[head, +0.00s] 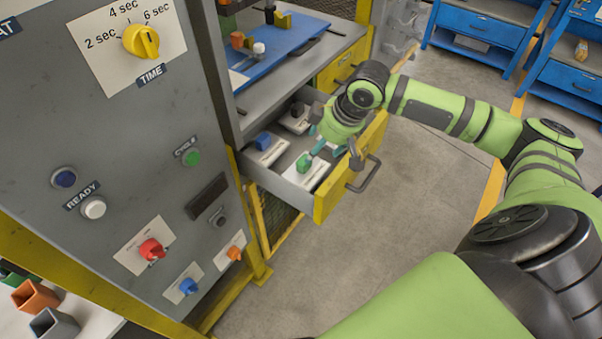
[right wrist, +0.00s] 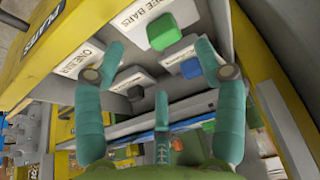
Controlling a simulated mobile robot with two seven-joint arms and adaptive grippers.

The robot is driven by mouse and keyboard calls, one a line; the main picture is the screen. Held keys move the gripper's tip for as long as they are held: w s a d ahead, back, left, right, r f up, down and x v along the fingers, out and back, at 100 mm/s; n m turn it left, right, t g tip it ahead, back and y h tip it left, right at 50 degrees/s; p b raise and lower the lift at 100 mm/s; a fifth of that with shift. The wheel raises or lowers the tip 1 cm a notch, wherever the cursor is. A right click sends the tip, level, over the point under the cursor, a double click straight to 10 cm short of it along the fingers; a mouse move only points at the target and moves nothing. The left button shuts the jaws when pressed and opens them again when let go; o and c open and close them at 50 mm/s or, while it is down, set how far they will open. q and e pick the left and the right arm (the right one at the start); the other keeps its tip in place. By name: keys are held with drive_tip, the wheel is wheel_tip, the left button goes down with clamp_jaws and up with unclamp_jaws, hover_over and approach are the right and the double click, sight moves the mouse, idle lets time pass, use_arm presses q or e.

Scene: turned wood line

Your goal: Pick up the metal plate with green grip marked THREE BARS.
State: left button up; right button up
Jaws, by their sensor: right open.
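The metal plate with the green grip (head: 303,164) lies in the open drawer, near the drawer's front. In the right wrist view, this plate (right wrist: 176,17) is at the top, with the ending "EE BARS" readable and the green grip standing up from it. My right gripper (head: 324,144) is over the drawer beside the green grip. In the right wrist view its teal fingers (right wrist: 157,62) are spread wide, with nothing between them, and the green grip appears beyond the fingertips. My left gripper is not in view.
The drawer (head: 333,196) also holds a plate with a blue grip (head: 263,141) and one with a black grip (head: 297,109). A yellow drawer front with a handle (head: 365,175) borders it. A control panel (head: 110,150) stands at left; a blue tray (head: 285,52) lies above.

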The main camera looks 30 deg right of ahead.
sight(308, 171)
drive_tip(key=x, duration=0.3)
drive_tip(key=shift+w+p, duration=0.15)
drive_tip(key=shift+p, duration=0.15)
drive_tip(key=x, duration=0.4)
drive_tip(key=shift+a+p, duration=0.2)
drive_tip(key=shift+p, duration=0.1)
drive_tip(key=shift+w+f, duration=0.1)
drive_tip(key=shift+f, duration=0.15)
drive_tip(key=c, duration=1.1)
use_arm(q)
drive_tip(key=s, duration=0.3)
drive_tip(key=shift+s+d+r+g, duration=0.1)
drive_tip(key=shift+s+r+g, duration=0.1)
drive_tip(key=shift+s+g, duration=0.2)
use_arm(e)
drive_tip(key=shift+r, duration=0.1)
clamp_jaws()
